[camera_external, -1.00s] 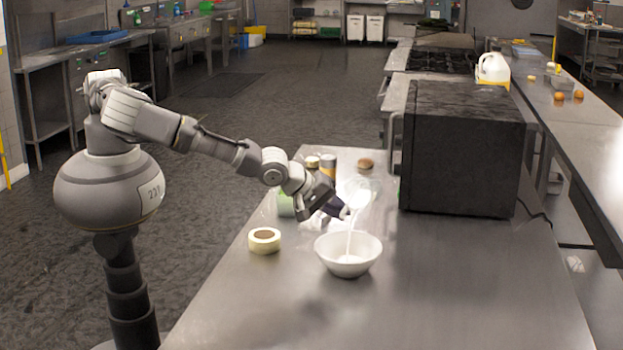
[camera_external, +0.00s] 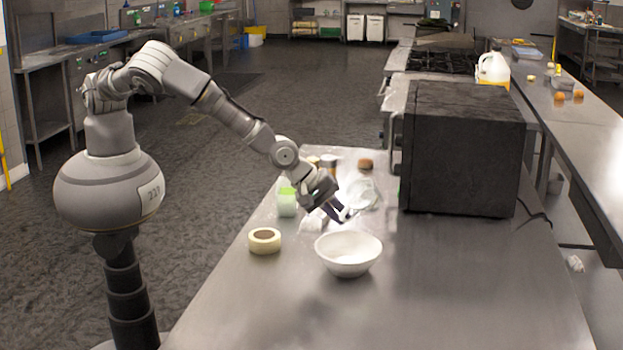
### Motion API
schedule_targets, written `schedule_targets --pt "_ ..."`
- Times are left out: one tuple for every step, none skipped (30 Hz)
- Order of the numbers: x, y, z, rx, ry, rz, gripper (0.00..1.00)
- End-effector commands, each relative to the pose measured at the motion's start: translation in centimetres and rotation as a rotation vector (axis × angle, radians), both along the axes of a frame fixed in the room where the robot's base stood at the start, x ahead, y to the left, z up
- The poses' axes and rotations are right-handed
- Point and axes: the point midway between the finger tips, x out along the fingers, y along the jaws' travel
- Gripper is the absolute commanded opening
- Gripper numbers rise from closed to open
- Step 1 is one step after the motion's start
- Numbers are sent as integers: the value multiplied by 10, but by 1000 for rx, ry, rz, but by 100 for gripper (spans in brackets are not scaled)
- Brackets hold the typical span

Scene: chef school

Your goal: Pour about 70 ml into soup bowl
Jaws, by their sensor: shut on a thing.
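The white soup bowl (camera_external: 348,264) stands upright on the steel table, with pale contents inside whose level I cannot tell. My gripper (camera_external: 341,212) is behind the bowl and slightly to its left, above the table. It is shut on a clear container (camera_external: 362,194) with some white in it. The container is behind the bowl, and no stream runs from it. The fingers and dark wrist hide part of the container's left side.
A roll of tape (camera_external: 265,241) lies left of the bowl. A green-and-white container (camera_external: 287,201) and several jars stand behind it. A large black oven-like box (camera_external: 462,150) stands to the right. The table's front (camera_external: 400,315) is clear.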

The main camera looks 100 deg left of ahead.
Motion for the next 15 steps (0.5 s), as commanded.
schedule_targets --pt "1 1 -4 -47 9 7 0" --pt "1 0 -5 -71 14 5 0" --pt "1 -1 1 -105 24 5 0" --pt "0 -3 6 -130 31 2 0" --pt "0 -4 9 -152 35 1 0" --pt "0 -5 13 -184 47 1 0" --pt "0 -6 15 -201 51 0 0" --pt "-1 -7 17 -214 55 -2 0" --pt "-1 -7 15 -230 61 -2 0" --pt "-1 -7 15 -238 65 -3 0" --pt "-1 -7 15 -243 66 -3 0" --pt "-1 -7 15 -247 67 -3 0" --pt "-1 -8 16 -248 68 -4 0" --pt "-1 -8 16 -248 68 -4 0" --pt "-1 -8 16 -247 68 -5 0"
